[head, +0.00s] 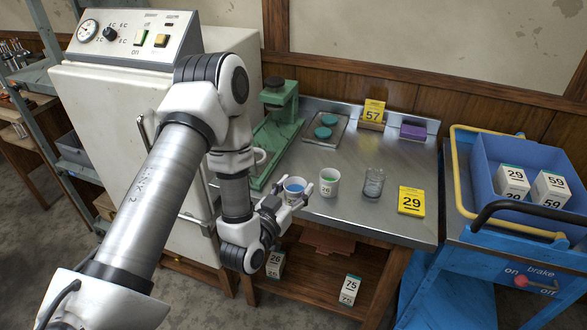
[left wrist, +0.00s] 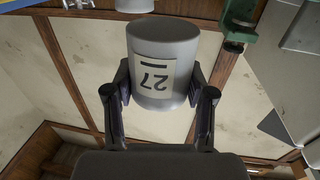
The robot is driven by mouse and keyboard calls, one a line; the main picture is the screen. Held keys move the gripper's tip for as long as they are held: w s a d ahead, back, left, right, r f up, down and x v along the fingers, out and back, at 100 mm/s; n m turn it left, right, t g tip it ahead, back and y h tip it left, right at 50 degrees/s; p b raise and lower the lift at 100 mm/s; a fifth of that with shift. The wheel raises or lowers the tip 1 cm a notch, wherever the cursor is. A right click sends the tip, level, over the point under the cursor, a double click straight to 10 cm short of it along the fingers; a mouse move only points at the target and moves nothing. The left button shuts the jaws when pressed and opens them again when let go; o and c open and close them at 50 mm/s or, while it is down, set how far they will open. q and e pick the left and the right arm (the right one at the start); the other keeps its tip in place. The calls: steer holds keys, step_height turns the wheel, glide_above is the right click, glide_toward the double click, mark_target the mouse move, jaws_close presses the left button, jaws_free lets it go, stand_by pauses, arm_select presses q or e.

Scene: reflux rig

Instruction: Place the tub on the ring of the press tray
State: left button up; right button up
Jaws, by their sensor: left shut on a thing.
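The tub (head: 293,185), white with blue contents, is between the fingers of my left gripper (head: 287,203) at the front edge of the steel bench. In the left wrist view the tub (left wrist: 160,65) shows a label reading 27, upside down. The fingers of my left gripper (left wrist: 160,93) are shut on its two sides. The green press (head: 279,115) stands at the back left of the bench, left of and behind the tub. My right gripper is not in view.
A plate with teal discs (head: 325,126) lies behind. A white cabinet (head: 115,125) borders the left.

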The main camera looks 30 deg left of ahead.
arm_select(q)
steer(key=w+a, duration=0.2)
steer(key=w, duration=0.1)
steer(key=w+a+p, duration=0.1)
steer(key=w+a, duration=0.1)
steer(key=w, duration=0.1)
steer(key=w+a+f, duration=0.1)
steer(key=w+a, duration=0.1)
steer(key=w, duration=0.1)
steer(key=shift+w+a+p, duration=0.15)
steer(key=shift+a+p, duration=0.1)
steer(key=shift+p, duration=0.05)
steer(key=shift+f, duration=0.95)
steer(key=shift+f+p, duration=0.3)
steer(key=shift+f, duration=0.35)
steer(key=shift+f+b, duration=0.3)
steer(key=shift+f, duration=0.05)
steer(key=o, duration=1.2)
steer(key=shift+r, duration=0.1)
